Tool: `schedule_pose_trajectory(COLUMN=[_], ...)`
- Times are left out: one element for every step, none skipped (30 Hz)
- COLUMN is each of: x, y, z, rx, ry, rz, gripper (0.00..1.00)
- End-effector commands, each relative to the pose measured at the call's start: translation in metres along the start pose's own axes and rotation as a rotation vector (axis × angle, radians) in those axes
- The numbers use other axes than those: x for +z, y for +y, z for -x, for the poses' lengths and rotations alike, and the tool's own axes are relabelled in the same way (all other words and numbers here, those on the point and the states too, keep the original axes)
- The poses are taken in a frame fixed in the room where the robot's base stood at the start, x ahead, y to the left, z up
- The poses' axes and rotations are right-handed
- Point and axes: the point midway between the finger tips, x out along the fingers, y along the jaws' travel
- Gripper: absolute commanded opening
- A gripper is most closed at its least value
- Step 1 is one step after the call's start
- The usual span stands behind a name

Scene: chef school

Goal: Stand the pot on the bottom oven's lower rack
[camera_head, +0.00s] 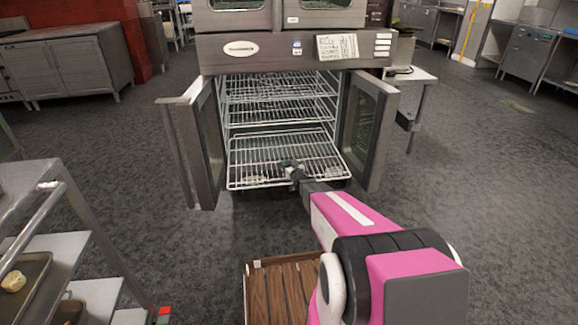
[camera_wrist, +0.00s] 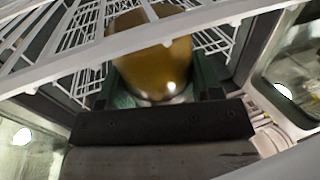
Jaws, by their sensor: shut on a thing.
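A gold-brown pot (camera_wrist: 152,65) fills the middle of the wrist view. My gripper (camera_wrist: 155,95) is shut on it, with a green finger on each side. White rack bars cross in front of the pot's upper part in that view. In the head view my gripper (camera_head: 291,168) is at the front part of the lower rack (camera_head: 250,160) of the bottom oven (camera_head: 222,105). The pot cannot be made out there. Whether it touches the rack is unclear.
Both oven doors stand open, the left door (camera_head: 207,140) and the right door (camera_head: 368,130), flanking the rack. More wire racks (camera_head: 270,88) sit above. A metal trolley (camera_head: 75,210) stands at the left. Open floor (camera_head: 480,190) lies at the right.

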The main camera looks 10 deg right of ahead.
Motion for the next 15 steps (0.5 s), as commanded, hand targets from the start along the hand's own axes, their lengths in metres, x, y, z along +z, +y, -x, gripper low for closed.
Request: schedule_pose_trajectory(x=[0.0019, 0.002, 0.0017, 0.0016, 0.0016, 0.0016, 0.0017, 0.0021, 0.0031, 0.004, 0.005, 0.0057, 0.0054, 0.0053, 0.0053], y=[-0.0001, -0.0001, -0.0001, -0.0001, -0.0001, -0.0001, -0.0001, -0.0001, -0.0001, -0.0001, 0.0, -0.0001, -0.0001, -0.0001, -0.0001], z=[0.0015, 0.0019, 0.0022, 0.0023, 0.0023, 0.0024, 0.0024, 0.0023, 0.0022, 0.0022, 0.0022, 0.0023, 0.0024, 0.0025, 0.0025], rx=[0.0, 0.0, 0.0, 0.0, 0.0, 0.0, 0.0, 0.0, 0.0, 0.0, 0.0, 0.0, 0.0, 0.0, 0.0], ry=[0.0, 0.0, 0.0, 0.0, 0.0, 0.0, 0.0, 0.0, 0.0, 0.0, -0.001, -0.001, -0.001, -0.001, -0.001], rz=[0.0, 0.0, 0.0, 0.0, 0.0, 0.0, 0.0, 0.0, 0.0, 0.0, 0.0, 0.0, 0.0, 0.0, 0.0], gripper=[0.32, 0.32, 0.32, 0.32, 0.32, 0.32, 0.32, 0.32, 0.32, 0.32, 0.32, 0.62, 0.72, 0.82, 0.85])
